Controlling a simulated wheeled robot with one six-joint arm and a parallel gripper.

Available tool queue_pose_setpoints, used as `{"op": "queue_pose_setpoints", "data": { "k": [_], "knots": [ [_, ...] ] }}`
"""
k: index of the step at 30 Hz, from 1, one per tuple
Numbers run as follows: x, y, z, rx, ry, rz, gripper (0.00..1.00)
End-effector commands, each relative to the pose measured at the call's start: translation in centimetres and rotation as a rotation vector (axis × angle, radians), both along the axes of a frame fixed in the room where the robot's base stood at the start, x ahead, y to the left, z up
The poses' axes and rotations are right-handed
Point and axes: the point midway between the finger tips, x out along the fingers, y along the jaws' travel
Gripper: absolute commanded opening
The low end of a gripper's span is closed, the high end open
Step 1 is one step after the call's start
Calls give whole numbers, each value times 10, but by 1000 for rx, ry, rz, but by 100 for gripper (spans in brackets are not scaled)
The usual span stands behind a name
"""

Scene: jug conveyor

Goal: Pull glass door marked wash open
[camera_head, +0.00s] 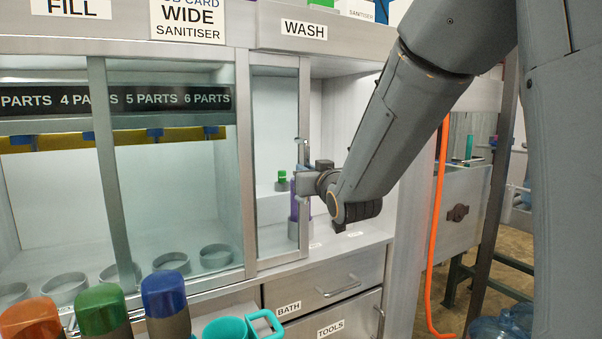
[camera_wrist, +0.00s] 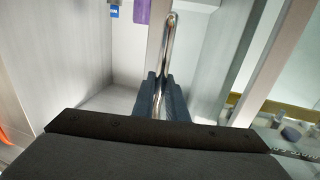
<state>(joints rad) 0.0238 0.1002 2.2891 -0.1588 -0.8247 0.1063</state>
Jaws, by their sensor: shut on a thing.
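The glass door (camera_head: 275,150) under the WASH label (camera_head: 303,30) has a pale metal frame, with a white bay wall showing to the right of its upright edge. I cannot tell how far it is swung. My gripper (camera_head: 306,182) is at that right edge, at mid height. In the wrist view my gripper (camera_wrist: 161,100) is shut on the door's shiny metal bar handle (camera_wrist: 169,42), which runs up from between its fingers. The lower part of the handle is hidden by the gripper. A purple thing (camera_head: 294,208) shows behind the door edge.
A green-topped item (camera_head: 282,177) stands inside the bay. Left is the glazed FILL cabinet with several round holders. Orange (camera_head: 30,318), green (camera_head: 101,308) and blue (camera_head: 164,293) capped items and a teal mug (camera_head: 227,329) stand in front. Drawers BATH and TOOLS lie below; an orange hose (camera_head: 435,230) hangs right.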

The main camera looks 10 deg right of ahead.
Motion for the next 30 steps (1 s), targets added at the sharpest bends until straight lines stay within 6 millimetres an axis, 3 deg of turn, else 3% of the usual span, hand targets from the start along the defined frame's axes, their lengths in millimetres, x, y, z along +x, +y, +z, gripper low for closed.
{"op": "queue_pose_setpoints", "data": {
  "k": [11, 12, 15, 25, 30],
  "knots": [
    [0, 2, 2, 0, -3, 1, 0],
    [0, 2, 2, 0, -3, 1, 17],
    [-1, 2, 1, 0, -2, 1, 31],
    [-3, 1, 1, 0, -1, 0, 31],
    [-21, -1, 1, 0, -2, -1, 31]
  ]
}}
